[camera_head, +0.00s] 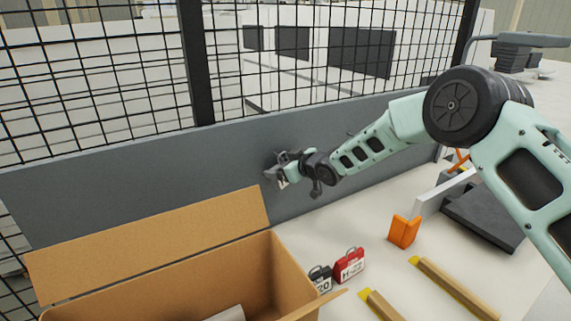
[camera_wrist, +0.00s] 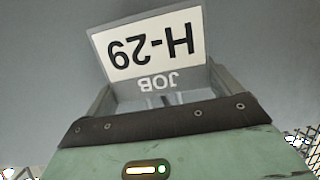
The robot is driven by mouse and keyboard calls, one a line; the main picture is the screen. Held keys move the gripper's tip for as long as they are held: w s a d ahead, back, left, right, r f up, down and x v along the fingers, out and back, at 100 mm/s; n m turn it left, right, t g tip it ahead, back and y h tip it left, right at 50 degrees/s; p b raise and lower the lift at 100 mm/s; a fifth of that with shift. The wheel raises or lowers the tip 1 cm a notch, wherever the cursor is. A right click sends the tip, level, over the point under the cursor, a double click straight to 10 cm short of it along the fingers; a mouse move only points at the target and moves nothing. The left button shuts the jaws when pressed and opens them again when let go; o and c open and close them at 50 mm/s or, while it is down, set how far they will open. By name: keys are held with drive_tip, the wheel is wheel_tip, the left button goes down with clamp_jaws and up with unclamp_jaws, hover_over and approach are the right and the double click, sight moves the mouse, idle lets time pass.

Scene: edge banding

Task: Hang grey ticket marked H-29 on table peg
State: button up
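The grey ticket (camera_wrist: 150,45) has a white label reading H-29, upside down in the wrist view, with JOB on its grey part. My gripper (camera_wrist: 160,98) is shut on it and holds it at the fingertips. In the head view my gripper (camera_head: 277,172) is in front of the grey panel, above the table, and a small bit of the white label (camera_head: 283,183) shows at it. The grey panel fills the wrist view behind the ticket. I cannot make out a peg in either view; whether the ticket touches anything is unclear.
An open cardboard box (camera_head: 262,285) stands at front left, its raised flap below my gripper. A black ticket (camera_head: 321,279) and a red ticket (camera_head: 349,266) stand beside it. An orange block (camera_head: 404,232) and yellow-ended strips (camera_head: 455,286) are to the right. Wire fence (camera_head: 90,80) rises behind.

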drive_tip(key=shift+a+f, duration=0.15)
drive_tip(key=shift+f, duration=0.05)
drive_tip(key=shift+s+d+b, duration=0.3)
drive_tip(key=shift+d+b, duration=0.05)
drive_tip(key=shift+b, duration=0.3)
drive_tip(key=b+v, duration=0.5)
drive_tip(key=v, duration=1.2)
drive_tip(key=s+d+f+m+g+h, duration=0.1)
drive_tip(key=s+d+f+m+h, duration=0.2)
drive_tip(key=d, duration=0.5)
drive_tip(key=s+d+f+m+g+h, duration=0.1)
drive_tip(key=s+d+m+h, duration=0.3)
drive_tip(key=d, duration=0.5)
drive_tip(key=s+d+f+m+g+h, duration=0.1)
drive_tip(key=s+d+m+g, duration=0.1)
drive_tip(key=s+d, duration=0.5)
drive_tip(key=s+d+f+m+g+h, duration=0.1)
drive_tip(key=s+d+f+m+g, duration=0.15)
drive_tip(key=s, duration=0.85)
drive_tip(key=s+a+r+n+g, duration=0.2)
drive_tip(key=s+a+n, duration=0.6)
drive_tip(key=s+a, duration=0.6)
drive_tip(key=a+g, duration=0.1)
drive_tip(key=a, duration=0.3)
drive_tip(key=shift+s+a+r, duration=0.25)
drive_tip(key=shift+r, duration=0.15)
